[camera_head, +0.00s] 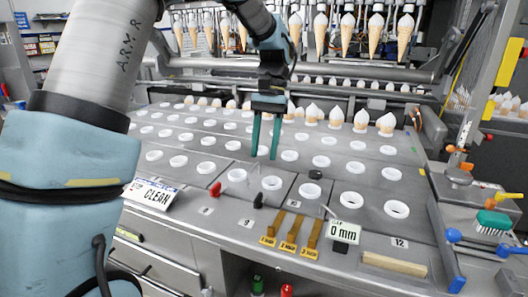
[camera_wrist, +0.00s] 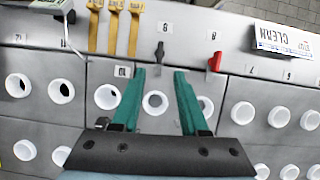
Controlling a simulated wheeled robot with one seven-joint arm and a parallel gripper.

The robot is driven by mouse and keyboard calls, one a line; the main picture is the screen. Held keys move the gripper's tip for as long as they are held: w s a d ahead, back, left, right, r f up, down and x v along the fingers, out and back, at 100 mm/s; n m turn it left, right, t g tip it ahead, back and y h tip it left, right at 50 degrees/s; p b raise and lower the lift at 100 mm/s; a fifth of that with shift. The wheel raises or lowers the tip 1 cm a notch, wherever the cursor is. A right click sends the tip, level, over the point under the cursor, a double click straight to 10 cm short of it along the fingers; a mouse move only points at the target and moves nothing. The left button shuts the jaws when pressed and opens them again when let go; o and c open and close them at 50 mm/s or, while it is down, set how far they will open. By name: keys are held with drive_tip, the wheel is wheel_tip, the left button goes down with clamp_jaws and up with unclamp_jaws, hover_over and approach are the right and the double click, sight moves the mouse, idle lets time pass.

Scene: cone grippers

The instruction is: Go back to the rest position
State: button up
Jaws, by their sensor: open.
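My gripper (camera_head: 265,154) is open and empty, with two green fingers pointing down over the grey panel (camera_head: 225,150) of white ring holders. In the wrist view the fingers of my gripper (camera_wrist: 156,72) stand apart, with a white ring holder (camera_wrist: 155,102) showing between them. No cone is between the fingers. I cannot tell exactly how high the fingertips are above the panel.
White-topped cones (camera_head: 360,121) stand in the panel's back row, and more cones (camera_head: 375,38) hang from a rack behind.

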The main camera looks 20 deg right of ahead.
drive_tip(key=shift+a, duration=0.1)
drive_tip(key=a+f+n+t+h, duration=0.1)
drive_tip(key=a, duration=0.6)
drive_tip(key=a+f+n+t+h, duration=0.1)
drive_tip(key=a+f+n, duration=0.1)
drive_tip(key=a, duration=0.5)
drive_tip(key=a+f+n+t, duration=0.1)
drive_tip(key=a+f+n, duration=0.1)
drive_tip(key=a, duration=0.5)
drive_tip(key=shift+w+a+h, duration=0.35)
drive_tip(key=shift+h, duration=0.05)
drive_tip(key=s+a+f+n+t, duration=0.1)
drive_tip(key=s+a+f+t, duration=0.1)
drive_tip(key=a, duration=0.4)
drive_tip(key=shift+s+a+n, duration=0.35)
drive_tip(key=shift+s+n, duration=0.05)
drive_tip(key=shift+s, duration=0.3)
